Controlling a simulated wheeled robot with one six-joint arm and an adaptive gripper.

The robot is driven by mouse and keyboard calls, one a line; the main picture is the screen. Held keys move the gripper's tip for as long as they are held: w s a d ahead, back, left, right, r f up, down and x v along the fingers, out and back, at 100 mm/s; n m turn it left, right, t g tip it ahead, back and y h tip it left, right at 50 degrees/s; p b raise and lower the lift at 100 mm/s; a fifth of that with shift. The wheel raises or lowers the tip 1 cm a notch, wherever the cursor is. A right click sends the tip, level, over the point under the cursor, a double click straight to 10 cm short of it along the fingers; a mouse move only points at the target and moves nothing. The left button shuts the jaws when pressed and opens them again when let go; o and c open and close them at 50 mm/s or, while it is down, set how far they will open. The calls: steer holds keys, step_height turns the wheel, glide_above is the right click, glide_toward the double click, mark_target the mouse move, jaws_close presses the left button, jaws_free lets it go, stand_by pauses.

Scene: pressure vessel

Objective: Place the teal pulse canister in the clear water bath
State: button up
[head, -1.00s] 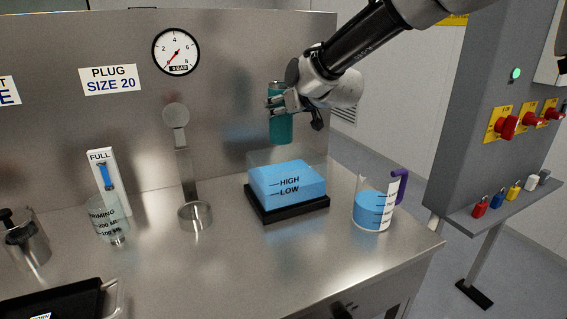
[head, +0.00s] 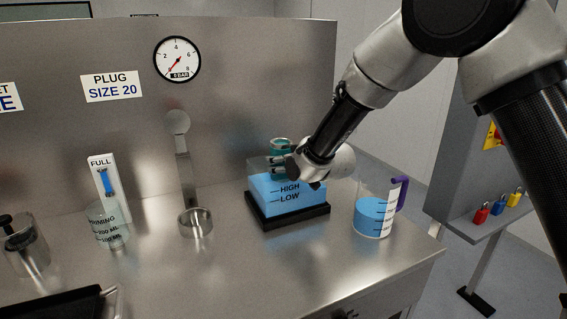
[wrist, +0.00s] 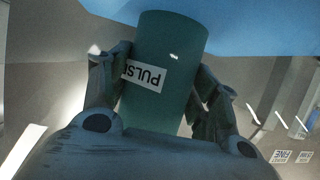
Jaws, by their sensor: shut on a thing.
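The teal pulse canister (wrist: 165,45) is between the fingers of my gripper (wrist: 165,85), its PULSE label upside down in the wrist view. In the head view the canister's top (head: 281,144) shows at the back of the clear water bath (head: 270,215), above the blue water. My gripper (head: 283,167) is shut on the canister at the level of the bath's upper wall. The bath has HIGH and LOW marks on its front and stands on a black base. The canister's lower part is hidden behind my gripper and the water, so I cannot tell whether it touches the bottom.
A measuring jug (head: 372,215) with blue water and a purple handle stands right of the bath, under my arm. A metal ring holder (head: 195,221) and a glass priming cup (head: 108,225) stand to the left. The bench front is clear.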

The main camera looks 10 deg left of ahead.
steer(key=o, duration=1.6)
steer(key=shift+f, duration=0.2)
